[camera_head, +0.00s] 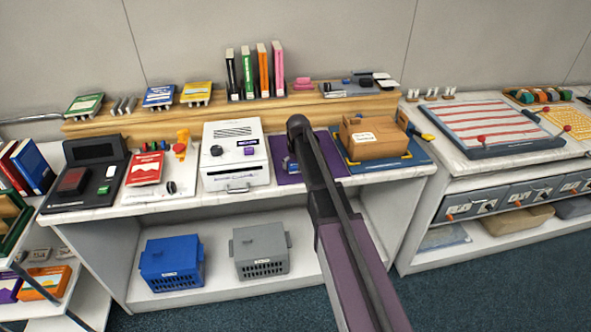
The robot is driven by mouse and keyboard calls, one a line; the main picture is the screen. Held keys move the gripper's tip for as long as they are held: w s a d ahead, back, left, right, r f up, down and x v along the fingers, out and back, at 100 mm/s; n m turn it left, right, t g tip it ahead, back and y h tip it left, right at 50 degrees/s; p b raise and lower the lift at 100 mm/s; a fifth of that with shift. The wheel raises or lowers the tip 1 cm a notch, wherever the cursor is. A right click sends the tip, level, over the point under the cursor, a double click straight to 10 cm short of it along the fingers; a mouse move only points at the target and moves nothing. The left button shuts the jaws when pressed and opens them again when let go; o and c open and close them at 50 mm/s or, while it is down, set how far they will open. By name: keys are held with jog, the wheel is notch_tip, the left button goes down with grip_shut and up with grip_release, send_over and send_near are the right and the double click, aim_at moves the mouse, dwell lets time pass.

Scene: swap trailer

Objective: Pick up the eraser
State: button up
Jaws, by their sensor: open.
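A small pink block (303,84) on the wooden riser, right of the upright books, looks like an eraser, but it is too small to be sure. My arm reaches up from the bottom right and ends in a dark joint in front of the counter.
The wooden riser (225,113) backs the white counter. On the counter are a white box device (233,155), a cardboard box (374,139) and a black register (85,178). Blue (172,262) and grey (261,250) bins stand below. A striped board (490,127) lies right.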

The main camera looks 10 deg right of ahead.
aim_at(296, 164)
dwell(0.3)
jog(key=c, duration=0.8)
jog(key=shift+r, duration=0.2)
jog(key=shift+c, duration=0.2)
notch_tip(296, 164, up, 4)
jog(key=p, duration=0.4)
jog(key=shift+f, duration=0.15)
jog(key=s+a+p, duration=0.1)
jog(key=s+a, duration=0.2)
jog(key=s, duration=1.2)
jog(key=shift+s+a+r, duration=0.3)
jog(key=shift+a+r, duration=0.1)
jog(key=shift+r, duration=0.05)
jog(key=o, duration=0.4)
jog(key=c, duration=0.4)
